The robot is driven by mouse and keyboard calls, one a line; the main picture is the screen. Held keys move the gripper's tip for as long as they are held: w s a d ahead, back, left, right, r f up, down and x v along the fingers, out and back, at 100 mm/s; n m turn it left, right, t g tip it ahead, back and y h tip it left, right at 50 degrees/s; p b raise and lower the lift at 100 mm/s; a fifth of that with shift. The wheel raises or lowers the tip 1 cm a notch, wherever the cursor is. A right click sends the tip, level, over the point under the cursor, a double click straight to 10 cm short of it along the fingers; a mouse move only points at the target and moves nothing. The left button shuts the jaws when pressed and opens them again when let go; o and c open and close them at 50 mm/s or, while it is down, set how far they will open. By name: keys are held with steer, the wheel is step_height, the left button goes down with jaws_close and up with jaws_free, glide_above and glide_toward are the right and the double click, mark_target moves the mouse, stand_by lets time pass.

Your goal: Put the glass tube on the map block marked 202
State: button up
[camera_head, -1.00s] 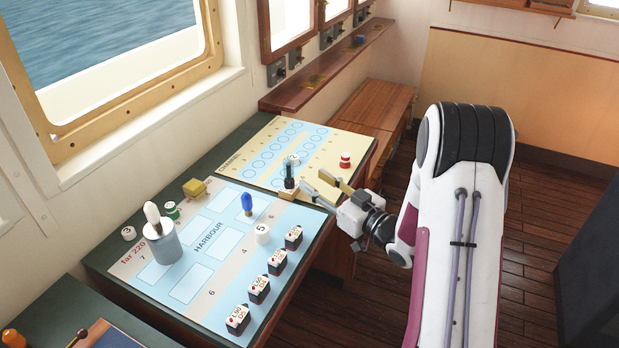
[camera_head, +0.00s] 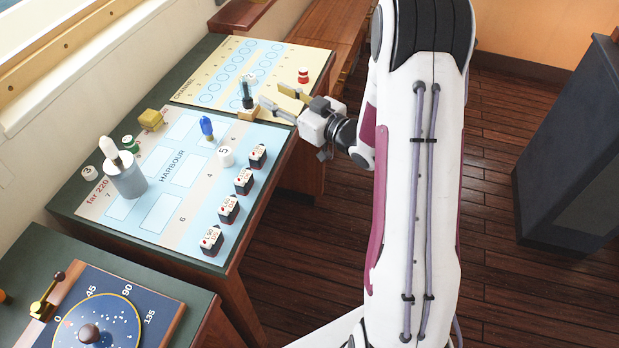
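A slim dark, slightly see-through upright piece (camera_head: 246,92), perhaps the glass tube, stands at a small wooden block (camera_head: 248,114) on the border between the Harbour and Channel sheets. My gripper (camera_head: 270,94) is just right of it, fingers spread and pointing at it, with nothing visible between them. I cannot tell whether a fingertip touches it. The Harbour map sheet (camera_head: 148,207) has several pale blue rectangles.
Several black-and-white labelled blocks (camera_head: 228,209) line the sheet's right edge. A blue peg (camera_head: 207,128), a white 5 piece (camera_head: 226,156), a grey cup (camera_head: 127,183), a yellow block (camera_head: 151,120) and a red piece (camera_head: 303,76) stand around. A dial console (camera_head: 100,310) is in front.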

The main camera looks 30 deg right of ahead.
steer(key=s+r+m+g+h, duration=0.3)
steer(key=s+r+g+h, duration=0.2)
steer(key=s+r+h, duration=0.5)
steer(key=s+a+g+y, duration=0.2)
steer(key=s+a, duration=0.3)
steer(key=s, duration=0.8)
steer(key=s+a+m+g+y, duration=0.1)
steer(key=s+a+g, duration=0.2)
steer(key=s, duration=1.1)
steer(key=shift+s+a+f+m+g+y, duration=0.3)
steer(key=shift+a+y, duration=0.1)
steer(key=shift+a, duration=0.6)
